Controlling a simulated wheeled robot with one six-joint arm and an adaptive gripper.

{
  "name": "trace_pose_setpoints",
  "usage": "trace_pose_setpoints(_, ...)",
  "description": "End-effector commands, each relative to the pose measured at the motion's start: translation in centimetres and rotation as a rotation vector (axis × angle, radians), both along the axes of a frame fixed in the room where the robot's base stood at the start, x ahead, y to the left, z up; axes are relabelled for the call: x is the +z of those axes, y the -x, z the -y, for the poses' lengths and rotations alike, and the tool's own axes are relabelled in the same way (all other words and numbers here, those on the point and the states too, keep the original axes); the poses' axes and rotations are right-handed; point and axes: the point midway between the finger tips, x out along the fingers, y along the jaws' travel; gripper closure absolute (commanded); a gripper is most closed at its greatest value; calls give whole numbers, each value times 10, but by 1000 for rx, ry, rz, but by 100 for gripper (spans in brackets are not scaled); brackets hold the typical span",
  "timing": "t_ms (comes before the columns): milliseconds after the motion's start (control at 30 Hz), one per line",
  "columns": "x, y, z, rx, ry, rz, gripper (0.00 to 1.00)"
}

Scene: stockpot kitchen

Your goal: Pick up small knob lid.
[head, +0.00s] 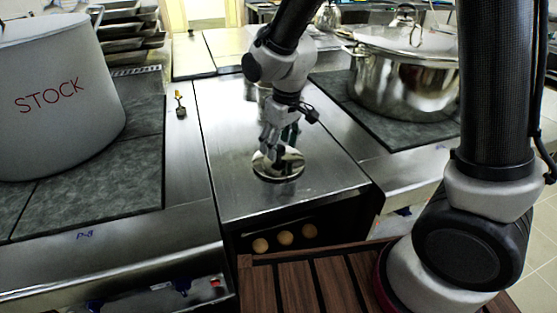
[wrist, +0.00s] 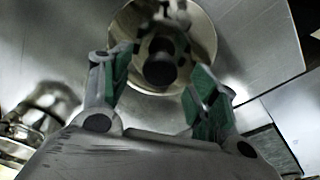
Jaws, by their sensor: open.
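The small knob lid (head: 279,173) is a round, shiny metal disc lying on the steel counter between the two stove areas. In the wrist view the lid (wrist: 198,28) shows at the top centre, with its dark knob (wrist: 160,70) near its middle. My gripper (head: 279,148) is directly above the lid and points down at it. In the wrist view my gripper (wrist: 163,78) is open, with one green-padded finger on each side of the knob. I cannot tell whether the fingers touch the lid. Part of the lid is hidden behind the fingers in the head view.
A large grey STOCK pot (head: 55,95) stands on the left. A shiny lidded pot (head: 405,80) stands on the right. A small yellow-topped item (head: 180,103) lies left of the steel counter (head: 240,190). Several round brown items (head: 285,238) sit in the opening below its front edge.

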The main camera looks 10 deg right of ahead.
Motion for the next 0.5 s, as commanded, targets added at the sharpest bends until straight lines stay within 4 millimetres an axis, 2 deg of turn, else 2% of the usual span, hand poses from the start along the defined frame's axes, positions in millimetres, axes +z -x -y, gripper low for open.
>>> trace_pose_setpoints(100, -18, -1, -1, 0, 2, -2, 40)
trace_pose_setpoints(200, -25, -2, -1, 0, 1, -1, 40)
trace_pose_setpoints(433, -26, -3, -2, 0, 0, 0, 40)
trace_pose_setpoints(500, -26, -3, -1, 0, 0, 0, 53)
